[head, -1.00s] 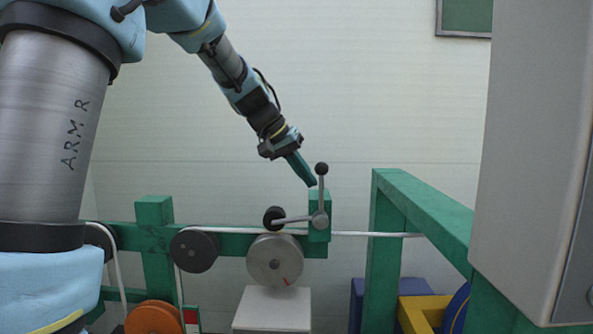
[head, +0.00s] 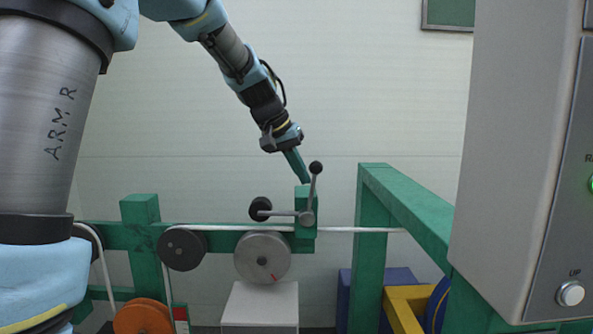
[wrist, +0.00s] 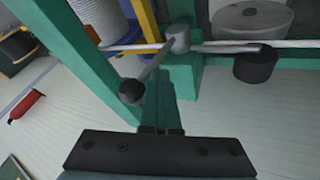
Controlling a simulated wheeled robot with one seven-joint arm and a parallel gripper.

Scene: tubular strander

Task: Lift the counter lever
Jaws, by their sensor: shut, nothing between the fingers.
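The counter lever is a grey bent lever with a hub (head: 307,218) on a green post (head: 304,195). Its upright handle ends in a black ball knob (head: 316,168) and leans slightly right. Its other arm runs left to a black roller (head: 260,209) above the grey counter wheel (head: 263,258). My gripper (head: 306,181) is shut and empty, its tip just left of the handle below the knob. I cannot tell for certain whether it touches. The wrist view shows the knob (wrist: 131,91), hub (wrist: 177,40) and roller (wrist: 255,63) ahead of my gripper.
A white cable (head: 360,229) runs past the post. A green frame (head: 410,203) stands to the right, and a grey control cabinet (head: 520,150) is close at the far right. A dark pulley (head: 182,249) and an orange reel (head: 143,318) are left. Above the lever is free.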

